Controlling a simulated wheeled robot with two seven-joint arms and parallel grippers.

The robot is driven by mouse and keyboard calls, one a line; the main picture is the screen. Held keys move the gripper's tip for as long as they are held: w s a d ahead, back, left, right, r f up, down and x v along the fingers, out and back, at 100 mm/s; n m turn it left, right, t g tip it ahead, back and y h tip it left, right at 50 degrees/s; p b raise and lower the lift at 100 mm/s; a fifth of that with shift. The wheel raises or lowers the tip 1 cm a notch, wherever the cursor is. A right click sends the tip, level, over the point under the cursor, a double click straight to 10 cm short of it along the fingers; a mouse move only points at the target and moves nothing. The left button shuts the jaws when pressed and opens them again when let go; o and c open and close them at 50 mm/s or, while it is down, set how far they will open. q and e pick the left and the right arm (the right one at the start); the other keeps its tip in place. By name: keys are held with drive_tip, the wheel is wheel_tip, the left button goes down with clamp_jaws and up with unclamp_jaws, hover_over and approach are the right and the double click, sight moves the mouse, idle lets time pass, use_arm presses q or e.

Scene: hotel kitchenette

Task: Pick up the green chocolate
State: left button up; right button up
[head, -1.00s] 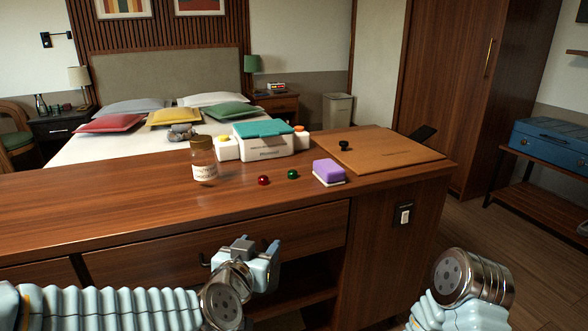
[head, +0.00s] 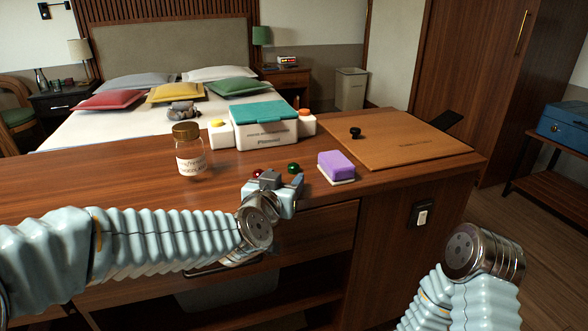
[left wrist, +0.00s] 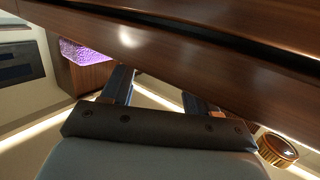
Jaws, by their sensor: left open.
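The green chocolate (head: 294,168) is a small round ball on the wooden counter (head: 120,181), left of a purple sponge (head: 336,164). A red chocolate (head: 258,173) lies to its left, partly hidden by my gripper. My left gripper (head: 281,181) is open and empty at the counter's front edge, just in front of the two chocolates in the head view. Its two fingers also show in the left wrist view (left wrist: 158,92). I cannot make out the green chocolate in that view. My right arm shows at lower right, but its gripper is not in view.
A labelled glass jar (head: 190,158) stands left of the chocolates. Behind them is a white box with a teal lid (head: 264,113). A wooden board (head: 400,146) with a small black item (head: 355,133) lies to the right. The counter's left part is clear.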

sight(292, 168)
use_arm(q)
drive_tip(key=x, duration=0.6)
drive_tip(key=shift+r, duration=0.15)
drive_tip(key=shift+s, duration=0.1)
clamp_jaws()
